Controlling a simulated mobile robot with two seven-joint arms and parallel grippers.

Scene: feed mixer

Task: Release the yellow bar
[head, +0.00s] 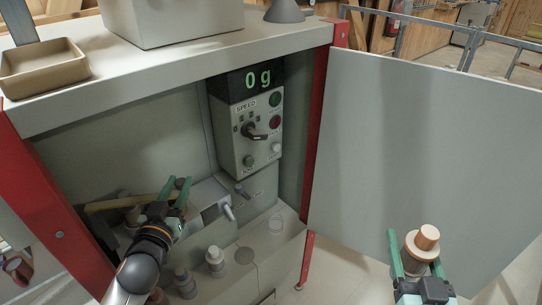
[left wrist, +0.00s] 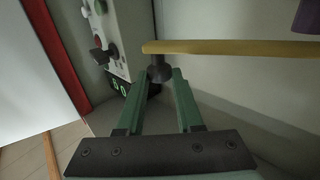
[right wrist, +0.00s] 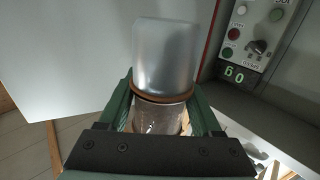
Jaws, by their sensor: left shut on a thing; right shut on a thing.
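The yellow bar (head: 118,202) lies across the lower left of the cabinet, and in the left wrist view the bar (left wrist: 230,47) runs to the right from a dark round knob (left wrist: 159,71) at its end. My left gripper (head: 176,187) is shut on this knob, with its green fingers on either side of it just below the bar. My right gripper (head: 414,248) is shut on a jar (head: 421,247), held in front of the open door. In the right wrist view the jar (right wrist: 164,60) has a grey cylinder, a brownish ring and a clear part between the fingers.
A control box (head: 248,135) with a display reading 0 g hangs inside the cabinet. Several small capped containers (head: 215,260) stand on the cabinet floor. The door (head: 410,150) stands open at right. A tan tray (head: 42,68) sits on top.

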